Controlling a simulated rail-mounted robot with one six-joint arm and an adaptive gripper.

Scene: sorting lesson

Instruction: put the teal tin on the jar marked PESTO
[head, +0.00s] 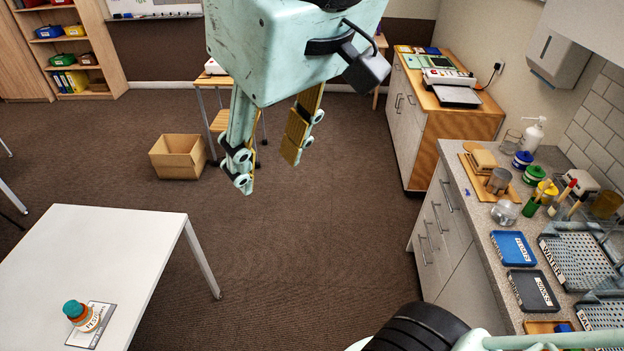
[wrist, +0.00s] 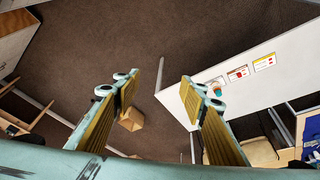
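A small teal-topped object (wrist: 216,88) also shows on the table in the wrist view. My gripper (head: 266,168) is open and empty, high above the floor, to the right of the table and well apart from the jar. Its spread fingers also show in the wrist view (wrist: 159,82).
The jar stands on a grey card (head: 75,341) on the white table (head: 105,245). The wrist view shows more cards (wrist: 238,74) there. A cardboard box (head: 177,157) lies on the floor. The right counter (head: 476,212) is crowded with jars, trays and a soap bottle. Open floor lies between.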

